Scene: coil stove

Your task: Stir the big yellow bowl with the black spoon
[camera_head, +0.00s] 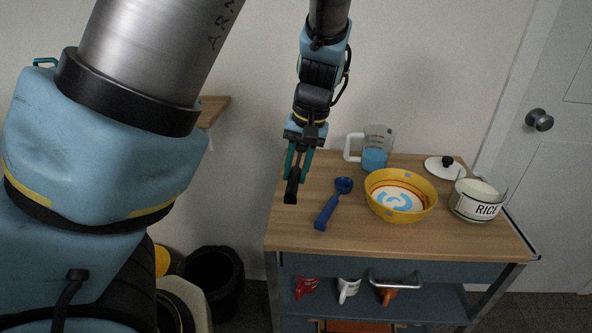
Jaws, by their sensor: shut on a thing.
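The big yellow bowl (378,204) stands on the wooden top, right of centre, with a white and blue pattern inside. My gripper (297,172) points down at the left edge of the wooden top, left of the bowl and apart from it. Its teal fingers are shut on a dark, elongated thing, which looks like the black spoon (291,188). Most of its shape is hard to make out, and the part between the fingers is hidden.
A blue scoop (328,211) lies between my gripper and the bowl. A measuring jug (377,145) with blue contents stands behind. A white lid (436,168) and a RICE canister (475,205) are at the right. The front of the wooden top (405,239) is clear.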

